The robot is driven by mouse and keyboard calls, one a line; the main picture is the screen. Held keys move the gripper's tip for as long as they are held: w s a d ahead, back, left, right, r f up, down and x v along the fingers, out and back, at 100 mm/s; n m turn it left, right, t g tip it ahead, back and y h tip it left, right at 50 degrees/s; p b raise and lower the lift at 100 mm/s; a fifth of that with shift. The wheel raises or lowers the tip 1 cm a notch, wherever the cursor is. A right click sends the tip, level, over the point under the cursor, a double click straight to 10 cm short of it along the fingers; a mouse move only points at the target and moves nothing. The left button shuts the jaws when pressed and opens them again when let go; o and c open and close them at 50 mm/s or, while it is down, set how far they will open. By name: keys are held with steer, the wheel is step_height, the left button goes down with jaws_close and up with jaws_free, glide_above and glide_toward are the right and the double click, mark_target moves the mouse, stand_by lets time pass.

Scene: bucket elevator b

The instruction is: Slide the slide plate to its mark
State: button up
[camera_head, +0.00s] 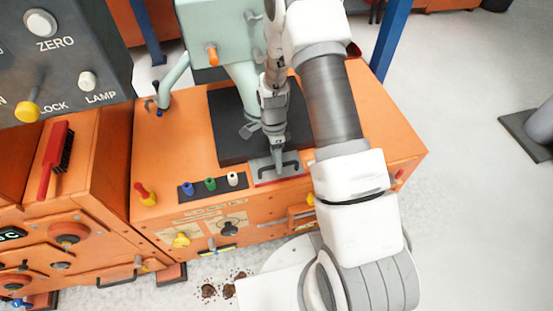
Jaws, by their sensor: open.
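The slide plate (262,168) looks like a small grey plate with a dark bar handle (288,168), set at the front edge of the orange machine's top. My gripper (278,160) points down at the plate, beside or over the handle. Its jaws are open; whether the fingers straddle or touch the handle is too small to tell. A red strip (270,182) shows along the plate's front edge. I cannot make out a clear mark for the plate. My arm hides the area to the right of the plate.
A black base (228,140) carries a pale green machine body (215,30) behind the plate. A strip with blue, green and white knobs (210,184) lies left of it. A red brush (55,160) lies farther left. Brown clumps (228,291) are on the floor.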

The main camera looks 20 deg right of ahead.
steer(key=w+r+p, duration=0.3)
steer(key=r, duration=1.4)
steer(key=shift+w+p, duration=0.2)
steer(key=shift+p, duration=0.1)
